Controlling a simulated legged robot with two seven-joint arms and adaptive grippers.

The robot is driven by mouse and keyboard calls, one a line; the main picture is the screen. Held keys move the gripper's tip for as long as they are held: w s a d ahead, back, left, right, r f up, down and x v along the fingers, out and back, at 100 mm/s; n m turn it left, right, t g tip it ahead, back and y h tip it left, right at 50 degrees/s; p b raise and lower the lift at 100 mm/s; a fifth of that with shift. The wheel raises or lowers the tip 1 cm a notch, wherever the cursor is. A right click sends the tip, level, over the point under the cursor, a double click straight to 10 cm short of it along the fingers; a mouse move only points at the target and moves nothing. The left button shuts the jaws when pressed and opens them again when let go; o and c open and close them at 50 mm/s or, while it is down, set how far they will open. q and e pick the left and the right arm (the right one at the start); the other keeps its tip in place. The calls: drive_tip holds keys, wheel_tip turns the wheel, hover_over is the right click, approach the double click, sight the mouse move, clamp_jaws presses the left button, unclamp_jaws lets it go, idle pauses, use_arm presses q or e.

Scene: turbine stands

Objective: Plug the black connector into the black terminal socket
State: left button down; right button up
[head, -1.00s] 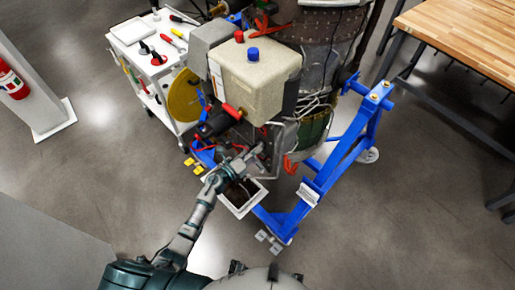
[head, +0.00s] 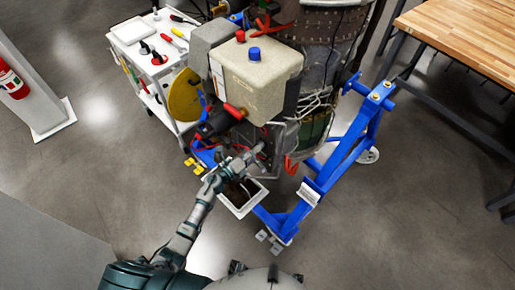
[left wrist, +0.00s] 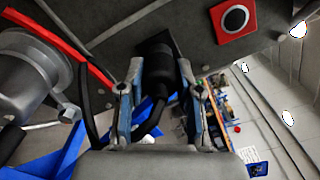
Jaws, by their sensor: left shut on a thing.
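In the left wrist view my left gripper (left wrist: 158,100) is shut on the black connector (left wrist: 156,68), with a finger on either side of it. A black cable runs from the connector back toward the wrist. The connector's front end meets a dark square plate (left wrist: 163,42), which looks like the black terminal socket; I cannot tell whether it is seated or only in front. In the head view my left gripper (head: 254,156) is at the lower side of the turbine, and the connector is too small to make out there. My right gripper is not in view.
A red square socket (left wrist: 235,19) with a dark round centre sits to the right of the connector. A red strip (left wrist: 50,38) and a grey cylindrical part (left wrist: 30,75) are at the left. The blue stand (head: 335,170) and a white tool cart (head: 135,35) flank the turbine.

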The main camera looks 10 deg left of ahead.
use_arm(q)
drive_tip(key=shift+f, duration=0.15)
drive_tip(key=shift+s+a+f, duration=0.1)
drive_tip(key=shift+a, duration=0.05)
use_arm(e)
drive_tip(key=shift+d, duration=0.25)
use_arm(q)
drive_tip(key=shift+s+a, duration=0.3)
drive_tip(key=shift+s, duration=0.05)
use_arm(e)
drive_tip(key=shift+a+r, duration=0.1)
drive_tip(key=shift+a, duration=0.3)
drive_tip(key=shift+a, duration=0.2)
use_arm(q)
drive_tip(key=v, duration=0.2)
drive_tip(key=shift+s+a+p, duration=0.2)
drive_tip(key=shift+s+p, duration=0.1)
drive_tip(key=shift+s, duration=0.05)
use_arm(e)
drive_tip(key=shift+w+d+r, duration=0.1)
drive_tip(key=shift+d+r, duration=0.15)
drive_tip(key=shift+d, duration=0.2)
use_arm(q)
drive_tip(key=v, duration=0.4)
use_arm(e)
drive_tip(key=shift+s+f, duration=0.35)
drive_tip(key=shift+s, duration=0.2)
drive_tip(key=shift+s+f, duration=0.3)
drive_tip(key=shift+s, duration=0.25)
